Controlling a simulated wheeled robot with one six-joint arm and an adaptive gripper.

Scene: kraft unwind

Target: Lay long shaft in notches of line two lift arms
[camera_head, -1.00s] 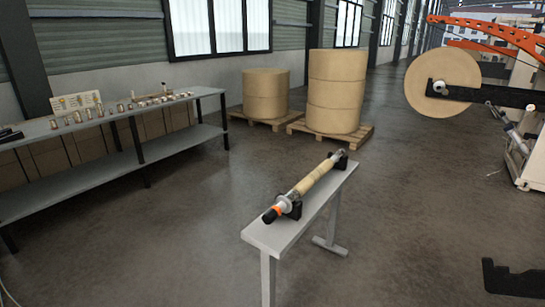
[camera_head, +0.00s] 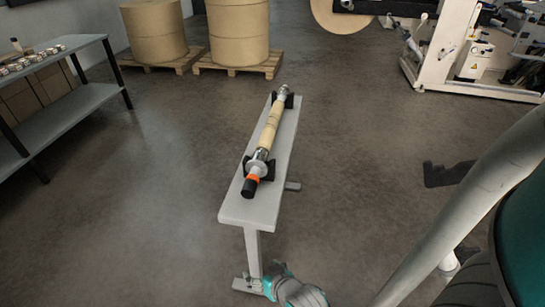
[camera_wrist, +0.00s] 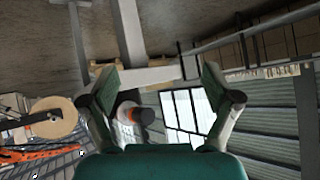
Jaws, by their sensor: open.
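The long shaft (camera_head: 268,135) lies on two black cradles on a narrow grey bench (camera_head: 240,209). It has a tan middle, metal collars, an orange ring and a black near end. My gripper (camera_wrist: 160,78) is open and empty in the wrist view, where the picture is upside down. The shaft's black end (camera_wrist: 146,116) shows between the fingers, apart from them. A black notched arm end (camera_head: 449,174) stands at the right, partly hidden by my arm; I cannot tell whether it is a line two lift arm.
A grey shelf table (camera_head: 60,98) with small metal parts stands at the left. Kraft rolls (camera_head: 238,33) stand on pallets behind. A white machine (camera_head: 470,50) with a raised roll (camera_head: 340,14) is at the back right. The floor around the bench is open.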

